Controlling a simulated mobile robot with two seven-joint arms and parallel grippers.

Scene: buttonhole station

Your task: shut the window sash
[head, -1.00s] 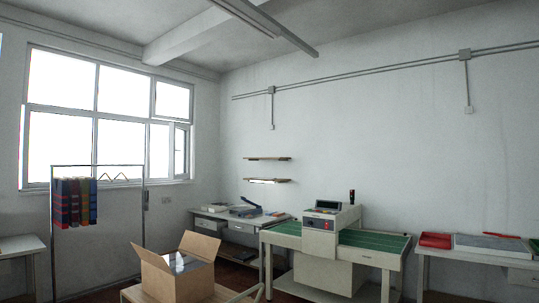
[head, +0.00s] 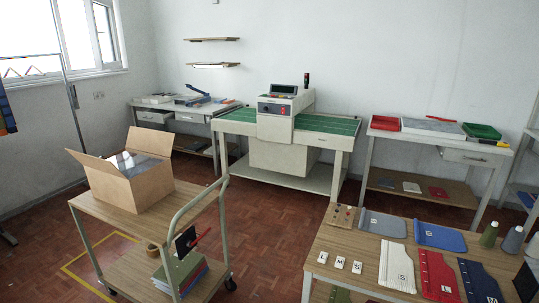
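The window (head: 40,40) is in the upper left corner of the head view, cut off by the top and left edges. Its narrow right-hand sash (head: 104,32) has a grey frame and bright glass. The sash appears to stand ajar, at an angle to the window frame, but its exact gap is hard to tell from here. Any handle on it is too small to make out. Neither of my grippers shows in the head view.
A trolley (head: 176,208) with an open cardboard box (head: 133,187) stands at the left front. A clothes rail (head: 66,75) stands near the window. A table (head: 345,241) with fabric pieces is at the right front. Red floor (head: 40,240) is clear at the left.

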